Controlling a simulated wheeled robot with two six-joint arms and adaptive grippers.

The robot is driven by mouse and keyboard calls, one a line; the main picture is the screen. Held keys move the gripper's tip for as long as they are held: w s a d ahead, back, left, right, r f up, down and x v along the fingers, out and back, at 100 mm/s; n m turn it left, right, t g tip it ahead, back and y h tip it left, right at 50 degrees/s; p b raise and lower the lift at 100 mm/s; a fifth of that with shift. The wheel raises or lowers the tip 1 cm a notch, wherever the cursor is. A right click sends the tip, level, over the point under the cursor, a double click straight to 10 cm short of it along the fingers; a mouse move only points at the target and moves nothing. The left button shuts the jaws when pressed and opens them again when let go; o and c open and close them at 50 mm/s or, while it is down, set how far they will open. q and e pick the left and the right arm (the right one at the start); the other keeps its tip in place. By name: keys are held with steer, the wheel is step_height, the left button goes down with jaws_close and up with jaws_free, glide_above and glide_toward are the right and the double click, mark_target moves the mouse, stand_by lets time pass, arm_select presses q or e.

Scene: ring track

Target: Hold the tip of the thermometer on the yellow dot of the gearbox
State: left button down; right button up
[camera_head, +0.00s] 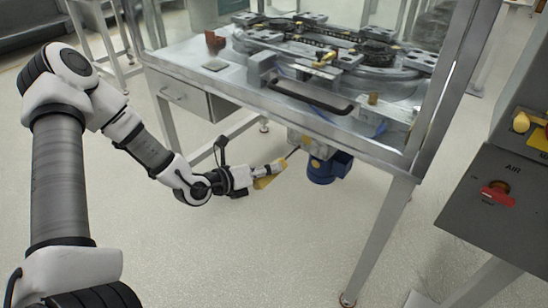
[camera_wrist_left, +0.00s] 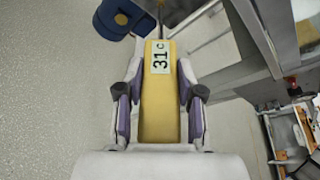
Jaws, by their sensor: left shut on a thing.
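My left gripper (camera_head: 252,178) is shut on the yellow thermometer (camera_head: 266,181), below the front edge of the table. In the left wrist view the thermometer (camera_wrist_left: 160,108) lies between the two fingers (camera_wrist_left: 160,100), and its label reads 31 C. Its thin probe points away from the gripper toward the gearbox (camera_head: 306,142), a grey block under the table with a blue motor (camera_head: 326,167) below it. The motor also shows in the left wrist view (camera_wrist_left: 122,18). The probe's tip is near the gearbox; I cannot tell whether it touches. I cannot make out the yellow dot clearly. My right gripper is out of view.
The metal table (camera_head: 222,92) carries the ring track (camera_head: 330,50) and has a dark handle (camera_head: 310,98) along its front. A table leg (camera_head: 380,240) stands right of the motor. A grey panel (camera_head: 500,195) with a red valve is at right. The floor in front is clear.

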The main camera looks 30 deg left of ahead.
arm_select(q)
steer(key=s+a+p, duration=0.1)
steer(key=s+p, duration=0.7)
steer(key=s, duration=0.4)
steer(key=shift+s+p, duration=0.3)
steer(key=shift+p, duration=0.05)
